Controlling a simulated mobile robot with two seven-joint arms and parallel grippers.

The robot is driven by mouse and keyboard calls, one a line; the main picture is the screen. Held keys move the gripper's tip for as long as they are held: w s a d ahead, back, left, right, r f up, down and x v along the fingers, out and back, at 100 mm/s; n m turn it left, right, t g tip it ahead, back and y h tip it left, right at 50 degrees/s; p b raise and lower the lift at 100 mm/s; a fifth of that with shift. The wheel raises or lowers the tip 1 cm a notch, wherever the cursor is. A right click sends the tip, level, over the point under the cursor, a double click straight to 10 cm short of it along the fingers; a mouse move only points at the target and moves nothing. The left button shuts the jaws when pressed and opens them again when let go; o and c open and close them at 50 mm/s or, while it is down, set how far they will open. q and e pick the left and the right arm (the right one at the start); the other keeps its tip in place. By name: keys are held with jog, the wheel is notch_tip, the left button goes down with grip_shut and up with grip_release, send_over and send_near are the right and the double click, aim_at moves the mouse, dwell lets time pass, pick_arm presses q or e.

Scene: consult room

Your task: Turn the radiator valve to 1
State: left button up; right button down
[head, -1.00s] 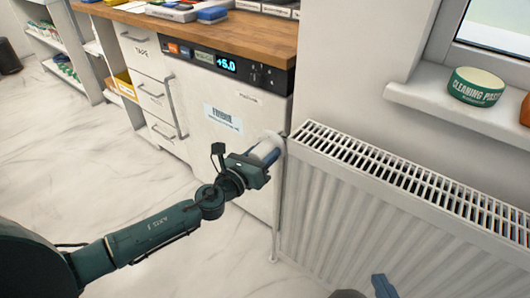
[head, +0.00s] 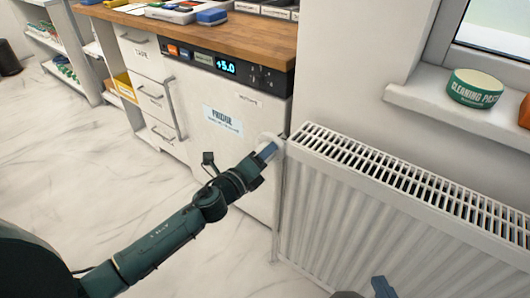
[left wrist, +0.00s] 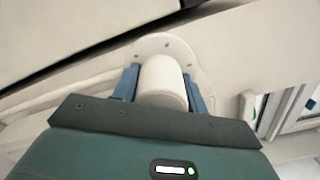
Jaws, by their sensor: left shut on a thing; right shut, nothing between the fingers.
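The radiator valve is a white round knob (left wrist: 163,84) in the left wrist view. My left gripper (left wrist: 160,90) is shut on it, with one blue finger on each side. In the head view the left gripper (head: 268,151) is at the left end of the white radiator (head: 345,205), and the valve is mostly hidden behind the fingers. No numbers on the knob are readable. Part of my right gripper (head: 382,287) shows at the bottom edge of the head view, in front of the radiator. It is shut and appears empty.
A white fridge (head: 222,145) with a display reading +5.0 stands left of the radiator under a wooden counter (head: 250,38). A cleaning paste tin (head: 474,89) stands on the windowsill (head: 430,100). The marble floor (head: 90,190) at left is clear.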

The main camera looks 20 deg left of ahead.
dwell(0.3)
pick_arm(q)
jog(key=o, duration=1)
jog(key=shift+c, duration=0.2)
jog(key=shift+s, duration=0.1)
jog(key=v, duration=1.3)
